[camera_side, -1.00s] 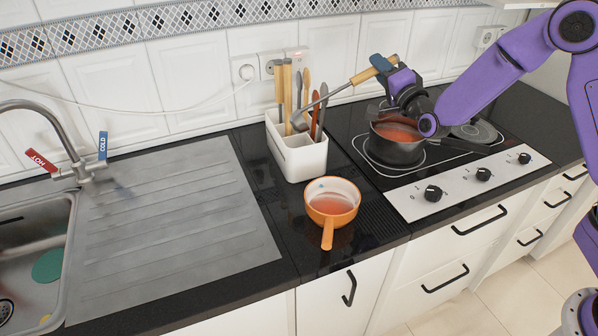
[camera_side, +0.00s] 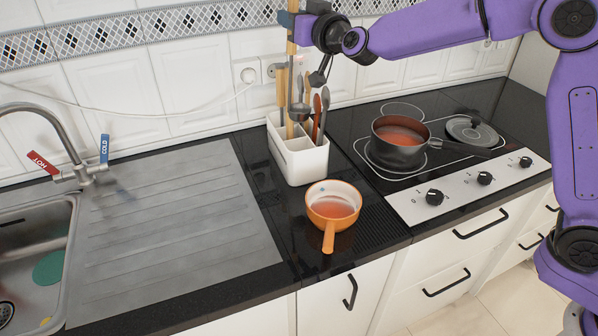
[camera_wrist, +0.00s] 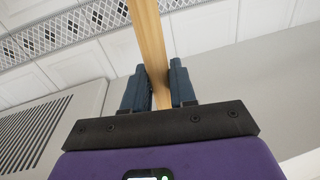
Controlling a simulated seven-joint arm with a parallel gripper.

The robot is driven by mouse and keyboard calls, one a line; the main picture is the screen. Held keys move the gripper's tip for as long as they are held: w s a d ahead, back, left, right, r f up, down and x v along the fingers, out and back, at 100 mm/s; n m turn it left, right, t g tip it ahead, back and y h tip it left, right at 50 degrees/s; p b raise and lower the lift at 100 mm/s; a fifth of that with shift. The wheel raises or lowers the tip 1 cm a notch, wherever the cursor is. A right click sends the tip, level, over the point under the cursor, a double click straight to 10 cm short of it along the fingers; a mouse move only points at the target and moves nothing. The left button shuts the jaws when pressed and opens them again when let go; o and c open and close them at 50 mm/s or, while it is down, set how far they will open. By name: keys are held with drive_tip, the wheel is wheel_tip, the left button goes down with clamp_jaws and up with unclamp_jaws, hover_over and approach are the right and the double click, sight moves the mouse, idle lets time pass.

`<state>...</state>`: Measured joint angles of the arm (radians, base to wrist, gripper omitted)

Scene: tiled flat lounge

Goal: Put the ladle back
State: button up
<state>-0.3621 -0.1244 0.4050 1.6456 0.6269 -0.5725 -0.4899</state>
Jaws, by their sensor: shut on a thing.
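My gripper (camera_side: 293,20) is high at the top of the side view, above the white utensil holder (camera_side: 308,165). It is shut on the wooden handle of the ladle (camera_side: 291,42), which hangs about upright. The ladle's metal bowl (camera_side: 299,112) is low, at the holder's opening among the other utensils. I cannot tell whether it is inside or just above the rim. In the wrist view the wooden handle (camera_wrist: 153,45) runs up between the two blue fingers.
Wooden and dark utensils (camera_side: 317,115) stand in the holder. An orange pan (camera_side: 328,236) with red contents is in front of it. A dark pot (camera_side: 398,154) sits on the hob, with a lid (camera_side: 472,132) to its right. The steel drainboard (camera_side: 165,230) is clear.

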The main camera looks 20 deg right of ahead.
sight(290, 97)
drive_tip(key=shift+n+y, duration=0.3)
drive_tip(key=shift+n, duration=0.1)
drive_tip(key=f, duration=0.5)
drive_tip(key=a+f, duration=0.1)
drive_tip(key=f, duration=1.1)
drive_tip(key=shift+s+a, duration=0.15)
drive_tip(key=shift+a, duration=0.05)
drive_tip(key=shift+r, duration=0.1)
drive_tip(key=o, duration=0.9)
drive_tip(key=s+d, duration=0.2)
drive_tip(key=s, duration=1)
